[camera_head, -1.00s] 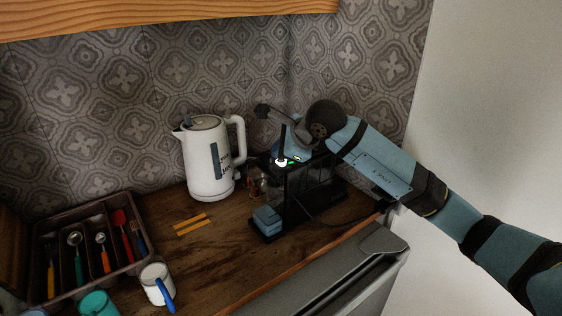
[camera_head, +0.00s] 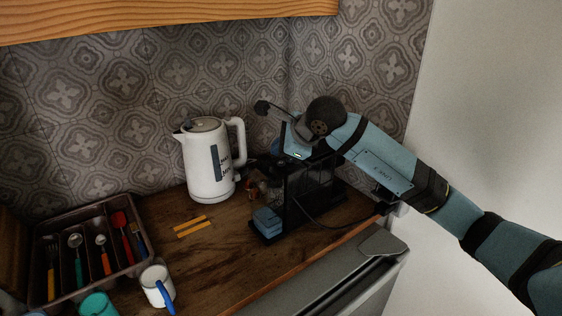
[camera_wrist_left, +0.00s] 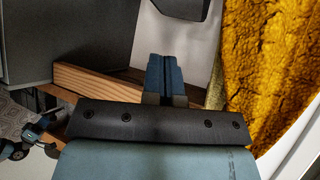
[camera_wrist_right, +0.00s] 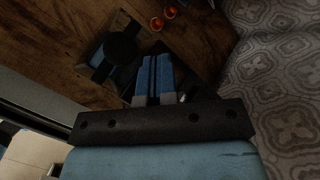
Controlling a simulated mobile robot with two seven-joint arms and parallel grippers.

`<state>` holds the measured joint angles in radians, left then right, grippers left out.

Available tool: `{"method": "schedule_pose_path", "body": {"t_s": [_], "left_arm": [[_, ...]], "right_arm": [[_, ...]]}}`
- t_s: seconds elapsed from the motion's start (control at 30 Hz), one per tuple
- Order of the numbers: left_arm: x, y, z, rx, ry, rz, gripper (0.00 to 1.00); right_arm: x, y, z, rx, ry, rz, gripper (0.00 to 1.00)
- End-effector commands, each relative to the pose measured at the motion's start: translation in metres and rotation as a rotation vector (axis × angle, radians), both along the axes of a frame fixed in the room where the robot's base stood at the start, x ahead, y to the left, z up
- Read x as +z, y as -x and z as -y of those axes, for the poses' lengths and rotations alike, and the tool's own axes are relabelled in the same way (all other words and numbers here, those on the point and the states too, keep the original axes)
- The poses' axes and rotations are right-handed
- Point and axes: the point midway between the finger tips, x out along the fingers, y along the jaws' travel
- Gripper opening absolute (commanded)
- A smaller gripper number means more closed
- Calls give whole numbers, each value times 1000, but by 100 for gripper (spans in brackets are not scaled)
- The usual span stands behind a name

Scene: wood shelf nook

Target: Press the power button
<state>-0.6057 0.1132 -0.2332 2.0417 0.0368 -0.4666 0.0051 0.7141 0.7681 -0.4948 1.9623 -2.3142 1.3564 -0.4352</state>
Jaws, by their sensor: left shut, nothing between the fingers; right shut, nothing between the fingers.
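The black machine (camera_head: 305,192), which looks like a coffee maker, stands on the counter with a blue tray block (camera_head: 267,219) at its front. No power button can be made out. My right gripper is shut and empty above the machine; its blue fingers show in the right wrist view (camera_wrist_right: 153,62), near the machine's dark front (camera_wrist_right: 120,45). Contact cannot be told. My left gripper (camera_wrist_left: 163,60) is shut and empty, away from the counter.
A white kettle (camera_head: 203,165) stands just left of the machine. Small orange items (camera_head: 256,191) lie between them. A cutlery tray (camera_head: 140,268), a white mug (camera_head: 153,278) and a teal cup (camera_head: 98,305) are at the left. A wall closes the right side.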

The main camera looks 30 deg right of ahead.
Motion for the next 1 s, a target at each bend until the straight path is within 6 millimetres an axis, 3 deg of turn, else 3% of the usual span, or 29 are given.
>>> {"method": "schedule_pose_path", "body": {"t_s": [0.27, 0.73, 1.0], "left_arm": [[1, 0, 0, -1, -2, 0, 0], [21, 1, -5, -11, -15, 1, 0], [23, 0, -3, -6, -8, 1, 0]], "right_arm": [[2, 0, 0, -1, 0, 1, 0], [45, 0, 0, 0, 1, 3, 0], [50, 0, 0, 1, 1, 0, 0]]}}
